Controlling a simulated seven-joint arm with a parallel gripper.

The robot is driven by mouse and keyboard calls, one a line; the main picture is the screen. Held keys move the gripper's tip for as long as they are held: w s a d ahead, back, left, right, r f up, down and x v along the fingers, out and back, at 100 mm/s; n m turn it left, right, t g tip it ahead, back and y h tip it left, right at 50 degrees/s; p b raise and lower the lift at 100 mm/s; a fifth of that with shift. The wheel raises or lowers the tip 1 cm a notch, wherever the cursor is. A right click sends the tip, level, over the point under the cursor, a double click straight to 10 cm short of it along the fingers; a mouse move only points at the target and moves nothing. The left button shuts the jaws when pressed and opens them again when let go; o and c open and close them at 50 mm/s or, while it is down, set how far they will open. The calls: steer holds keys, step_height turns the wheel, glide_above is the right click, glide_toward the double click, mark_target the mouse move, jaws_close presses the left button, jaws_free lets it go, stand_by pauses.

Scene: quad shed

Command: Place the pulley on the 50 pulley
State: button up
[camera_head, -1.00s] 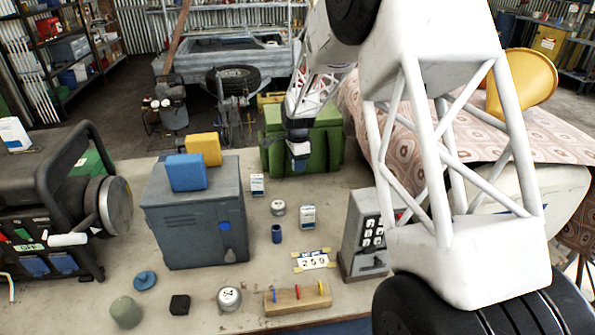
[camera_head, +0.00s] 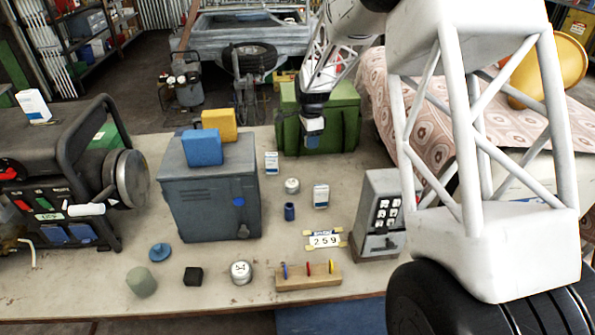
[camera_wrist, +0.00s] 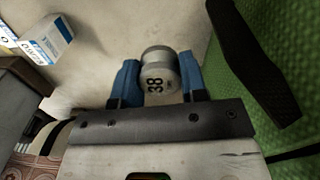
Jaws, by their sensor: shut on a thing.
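My gripper (camera_wrist: 158,80) has blue fingers and is shut on a short grey metal cylinder marked 38 (camera_wrist: 158,72), seemingly a pulley. In the head view my gripper (camera_head: 313,130) hangs in front of the green crate, above the table's far side; the held piece is not clear there. Two similar silver round pieces stand on the table: one near the front (camera_head: 241,272) with a dark number too small to read surely, and a smaller one (camera_head: 292,185) farther back. I cannot tell for certain which is the 50 pulley.
The green crate (camera_head: 345,125) is close to my gripper.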

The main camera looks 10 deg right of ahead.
step_height(320, 180, up, 10)
glide_above(292, 183)
steer(key=shift+r, duration=0.15)
step_height(292, 183, down, 14)
steer(key=shift+f, duration=0.1)
stand_by(0.6)
steer(key=shift+f, duration=0.1)
steer(key=shift+f, duration=1.8)
steer(key=shift+f, duration=0.15)
steer(key=o, duration=0.9)
steer(key=shift+o, duration=0.2)
